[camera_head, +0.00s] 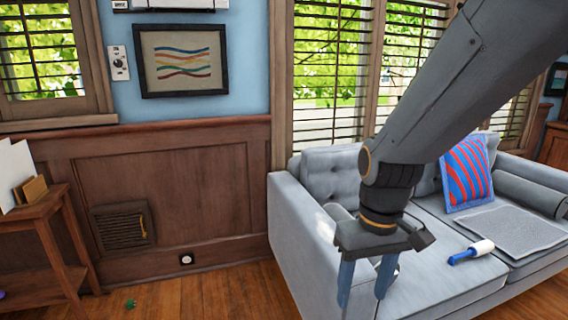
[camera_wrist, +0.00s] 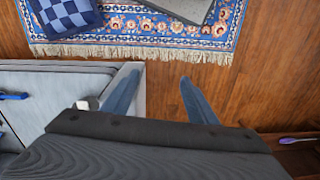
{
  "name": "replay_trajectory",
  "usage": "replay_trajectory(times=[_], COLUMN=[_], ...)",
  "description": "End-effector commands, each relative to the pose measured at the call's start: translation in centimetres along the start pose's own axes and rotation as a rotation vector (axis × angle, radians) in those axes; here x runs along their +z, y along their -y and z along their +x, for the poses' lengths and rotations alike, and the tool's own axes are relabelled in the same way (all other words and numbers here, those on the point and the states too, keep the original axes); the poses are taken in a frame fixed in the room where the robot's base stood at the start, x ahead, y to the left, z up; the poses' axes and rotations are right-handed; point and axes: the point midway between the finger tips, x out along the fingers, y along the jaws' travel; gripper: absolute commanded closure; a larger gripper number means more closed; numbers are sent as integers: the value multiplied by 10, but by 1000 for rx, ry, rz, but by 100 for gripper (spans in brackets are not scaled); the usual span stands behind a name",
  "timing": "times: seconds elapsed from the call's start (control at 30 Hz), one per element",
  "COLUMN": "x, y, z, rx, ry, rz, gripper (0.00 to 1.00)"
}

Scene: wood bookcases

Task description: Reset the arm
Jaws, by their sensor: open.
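My gripper (camera_head: 366,285) hangs at the end of my arm, in front of the left part of the grey sofa (camera_head: 290,240) in the head view. Its two blue fingers point down and stand apart with nothing between them. In the wrist view my gripper (camera_wrist: 160,92) also shows spread fingers, with bare wood floor between and beyond them. My arm reaches in from the upper right and hides part of the sofa and window.
A lint roller (camera_head: 472,252), a grey mat (camera_head: 510,232) and a striped pillow (camera_head: 466,172) are on the sofa. A wooden side table (camera_head: 42,215) stands left. A patterned rug (camera_wrist: 150,30) lies beyond the fingers. Floor between table and sofa is mostly clear.

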Motion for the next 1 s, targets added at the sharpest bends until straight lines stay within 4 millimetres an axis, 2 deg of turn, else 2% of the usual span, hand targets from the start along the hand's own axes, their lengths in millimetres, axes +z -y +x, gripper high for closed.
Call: replay_trajectory(times=[0.2, 0.47, 1.0], x=[31, 63, 65], y=[30, 52, 20], z=[-14, -23, -61], rx=[-9, -19, 7], ry=[-1, 1, 8], rz=[10, 23, 121], gripper=[47, 47, 47])
